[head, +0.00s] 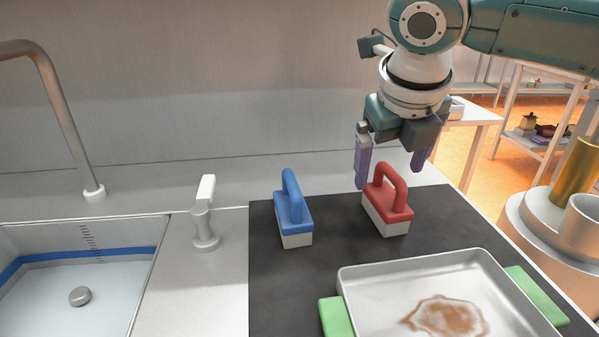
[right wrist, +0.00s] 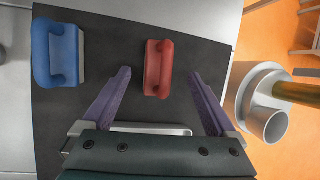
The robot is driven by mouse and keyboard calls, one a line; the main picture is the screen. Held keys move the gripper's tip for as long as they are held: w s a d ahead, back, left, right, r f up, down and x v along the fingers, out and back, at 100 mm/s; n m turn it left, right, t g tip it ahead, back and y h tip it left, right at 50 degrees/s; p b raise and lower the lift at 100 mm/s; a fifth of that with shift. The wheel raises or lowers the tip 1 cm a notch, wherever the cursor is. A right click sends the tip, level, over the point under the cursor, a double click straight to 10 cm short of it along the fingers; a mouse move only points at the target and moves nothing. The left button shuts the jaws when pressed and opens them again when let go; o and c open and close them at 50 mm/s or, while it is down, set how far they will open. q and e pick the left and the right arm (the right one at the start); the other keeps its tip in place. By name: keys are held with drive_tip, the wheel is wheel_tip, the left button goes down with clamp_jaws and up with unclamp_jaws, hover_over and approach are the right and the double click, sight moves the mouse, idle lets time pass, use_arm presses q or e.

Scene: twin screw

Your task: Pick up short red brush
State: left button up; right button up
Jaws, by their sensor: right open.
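The short red brush (head: 388,203) stands on the dark mat with its white base down and its red loop handle up. It also shows in the right wrist view (right wrist: 158,68), between the lines of my fingers and a little beyond their tips. My right gripper (head: 392,172) is open and empty, with its purple fingers pointing down close above and around the brush's handle area. It also shows in the right wrist view (right wrist: 160,74). I cannot tell whether a finger touches the brush. My left gripper is not in view.
A blue brush (head: 293,212) stands left of the red one on the dark mat (head: 275,275). A metal tray (head: 365,290) with a brown stain and green handles lies in front. A sink (head: 75,290) with a tap (head: 60,110) is at left. Cylindrical containers (head: 580,220) stand at right.

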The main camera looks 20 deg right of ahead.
sight(382, 192)
drive_tip(key=b+x, duration=0.1)
drive_tip(key=x, duration=0.5)
drive_tip(key=shift+w, duration=0.15)
clamp_jaws()
idle(0.6)
